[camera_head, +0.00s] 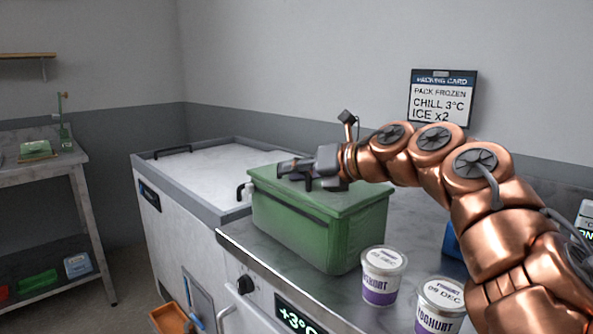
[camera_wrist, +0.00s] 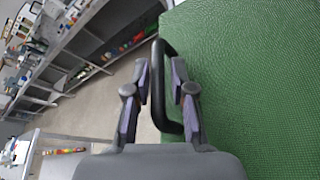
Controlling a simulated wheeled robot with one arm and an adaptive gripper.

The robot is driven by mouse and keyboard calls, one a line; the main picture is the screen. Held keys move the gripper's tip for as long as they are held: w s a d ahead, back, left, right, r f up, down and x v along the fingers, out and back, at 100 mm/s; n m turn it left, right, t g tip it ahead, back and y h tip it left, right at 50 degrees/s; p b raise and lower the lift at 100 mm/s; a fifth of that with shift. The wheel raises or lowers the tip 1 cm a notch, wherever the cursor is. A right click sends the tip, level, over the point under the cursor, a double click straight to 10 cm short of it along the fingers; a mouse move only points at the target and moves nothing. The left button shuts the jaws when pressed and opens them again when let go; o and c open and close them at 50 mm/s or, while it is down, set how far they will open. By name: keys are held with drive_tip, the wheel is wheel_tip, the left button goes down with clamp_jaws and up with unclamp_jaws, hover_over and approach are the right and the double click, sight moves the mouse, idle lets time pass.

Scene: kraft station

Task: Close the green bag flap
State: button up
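The green bag (camera_head: 318,228) stands upright on the counter. Its green flap (camera_head: 345,198) lies about level across the top, and I see no open gap at its front edge. A black loop handle (camera_head: 242,192) sticks out at the bag's left end. My gripper (camera_head: 284,168) is over the left part of the flap, pointing left. In the wrist view the flap (camera_wrist: 255,75) fills the right side. My gripper's fingers (camera_wrist: 161,72) are apart there, with the black handle (camera_wrist: 162,50) showing between them and no clear grip on it. Whether they touch the flap is hidden.
Two yoghurt cups (camera_head: 382,275) (camera_head: 440,305) stand in front of the bag on the counter (camera_head: 270,255). A white chest with a raised rim (camera_head: 195,190) is at left. A blue object (camera_head: 451,243) is partly hidden behind my arm. A packing card (camera_head: 441,98) hangs on the wall.

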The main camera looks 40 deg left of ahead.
drive_tip(key=shift+d, duration=0.15)
drive_tip(key=shift+v, duration=0.8)
wheel_tip(320, 180, up, 3)
hover_over(348, 199)
drive_tip(key=shift+s+r, duration=0.1)
drive_tip(key=shift+r, duration=0.1)
idle(0.4)
